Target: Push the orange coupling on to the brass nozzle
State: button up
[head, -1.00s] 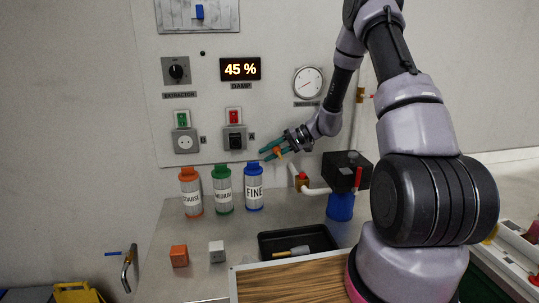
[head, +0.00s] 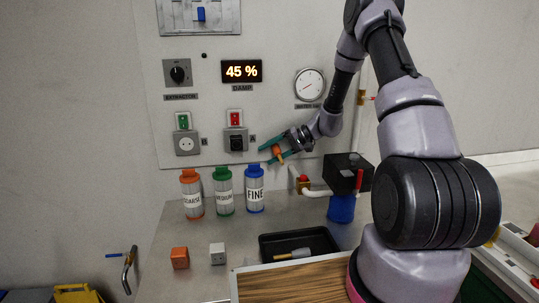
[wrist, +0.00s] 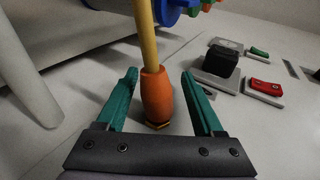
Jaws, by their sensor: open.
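The orange coupling (wrist: 158,96) stands between my gripper's two green fingers in the wrist view, with a visible gap on each side. A yellow hose (wrist: 147,35) runs out of its top end. A small rim of the brass nozzle (wrist: 158,125) shows at its lower end against the wall panel. The coupling appears to meet the brass, but how far it sits over it is hidden. My gripper (wrist: 160,74) is open around the coupling. In the head view my gripper (head: 267,155) is at the panel, with the orange coupling (head: 277,152) small between the fingers.
Below my gripper stand coarse (head: 191,195), medium (head: 223,190) and fine (head: 254,188) bottles. A black tray (head: 268,245) lies in front.

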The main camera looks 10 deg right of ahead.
jog(key=v, duration=0.7)
